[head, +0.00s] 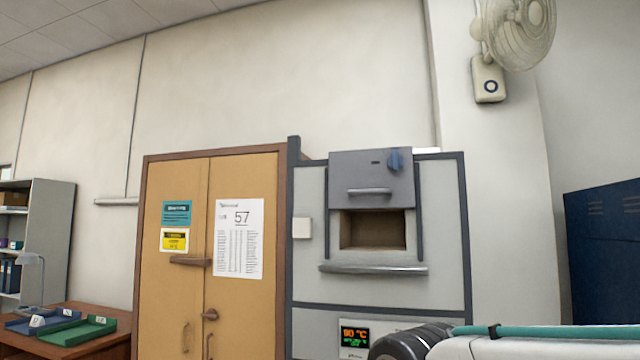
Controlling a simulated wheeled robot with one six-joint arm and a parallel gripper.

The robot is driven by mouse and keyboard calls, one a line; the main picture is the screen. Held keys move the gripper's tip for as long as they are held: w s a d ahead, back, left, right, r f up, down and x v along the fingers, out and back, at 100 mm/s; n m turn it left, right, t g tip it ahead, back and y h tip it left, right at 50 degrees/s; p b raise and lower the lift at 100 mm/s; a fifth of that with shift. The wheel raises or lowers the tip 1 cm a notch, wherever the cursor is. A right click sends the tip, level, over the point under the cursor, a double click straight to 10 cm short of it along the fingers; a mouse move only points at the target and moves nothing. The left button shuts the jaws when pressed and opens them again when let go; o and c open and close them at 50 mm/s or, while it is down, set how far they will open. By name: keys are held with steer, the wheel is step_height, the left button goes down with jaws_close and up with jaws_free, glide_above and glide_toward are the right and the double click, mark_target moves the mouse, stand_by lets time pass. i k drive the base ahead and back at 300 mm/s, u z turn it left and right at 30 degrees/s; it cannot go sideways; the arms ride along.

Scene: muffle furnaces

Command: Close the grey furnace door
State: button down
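The grey furnace (445,235) stands right of centre in the head view. Its grey door (345,170) is raised above the chamber opening, with a horizontal bar handle (369,191) near its lower edge and a blue knob (395,160) at its upper right. The chamber (373,230) below is open, and its tan inside shows. A metal ledge (373,268) runs under the opening. Part of my arm shows at the bottom right, in front of the furnace's lower part. My gripper is not in view.
A wooden cabinet (188,305) stands directly left of the furnace. A desk with trays (80,332) is at the far left. A blue locker (605,260) and a wall fan (518,30) are at right.

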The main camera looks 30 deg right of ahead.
mark_target(358, 179)
steer(key=z, duration=0.35)
steer(key=i, duration=0.85)
steer(key=z, duration=0.6)
